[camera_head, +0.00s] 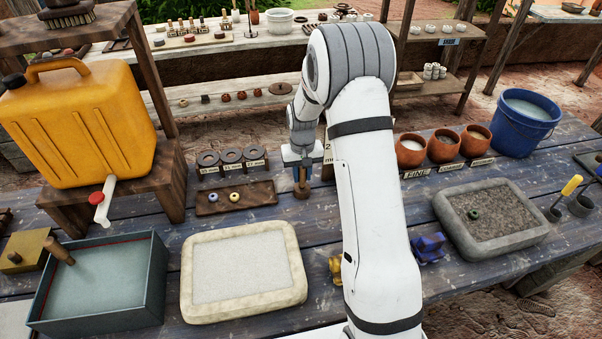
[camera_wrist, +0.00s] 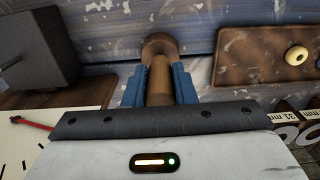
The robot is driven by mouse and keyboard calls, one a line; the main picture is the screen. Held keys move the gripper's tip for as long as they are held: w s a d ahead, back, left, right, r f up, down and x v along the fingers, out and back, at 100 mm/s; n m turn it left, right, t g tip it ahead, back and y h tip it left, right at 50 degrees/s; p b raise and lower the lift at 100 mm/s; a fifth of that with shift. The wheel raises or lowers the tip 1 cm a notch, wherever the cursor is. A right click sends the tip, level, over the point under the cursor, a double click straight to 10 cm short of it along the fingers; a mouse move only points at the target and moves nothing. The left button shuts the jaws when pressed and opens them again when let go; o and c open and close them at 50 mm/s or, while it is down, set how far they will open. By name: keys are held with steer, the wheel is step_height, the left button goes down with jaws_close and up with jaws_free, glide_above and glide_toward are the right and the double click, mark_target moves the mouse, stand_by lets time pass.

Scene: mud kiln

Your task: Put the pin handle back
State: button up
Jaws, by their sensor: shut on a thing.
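My gripper (camera_head: 302,176) is shut on the pin handle (camera_head: 302,192), a brown wooden piece with a shaft and a wider round end. In the wrist view the blue fingers (camera_wrist: 159,84) press on both sides of the shaft, and the handle (camera_wrist: 158,45) shows its round end pointing away from my gripper.
Labelled rings (camera_head: 230,156) stand behind the tray. A teal water basin (camera_head: 140,305), a pale framed slab (camera_head: 190,300) and a yellow jug (camera_head: 75,120) are to the left. Terracotta pots (camera_head: 410,150), a blue bucket (camera_head: 520,125) and a grey gravel tray (camera_head: 460,243) are right of my arm.

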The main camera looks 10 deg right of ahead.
steer(key=shift+f, duration=0.25)
steer(key=o, duration=0.9)
steer(key=shift+r, duration=0.1)
steer(key=shift+r, duration=0.35)
step_height(320, 180, up, 11)
steer(key=shift+r+b, duration=0.1)
steer(key=shift+b, duration=0.4)
steer(key=s+r+t, duration=0.1)
steer(key=s+r, duration=0.2)
steer(key=s, duration=0.7)
steer(key=s+r+t, duration=0.1)
steer(key=s+r, duration=0.2)
steer(key=s, duration=0.6)
steer(key=s+r+t, duration=0.1)
steer(key=s+r, duration=0.2)
steer(key=s, duration=0.7)
steer(key=shift+s+r, duration=0.25)
steer(key=shift+s, duration=0.05)
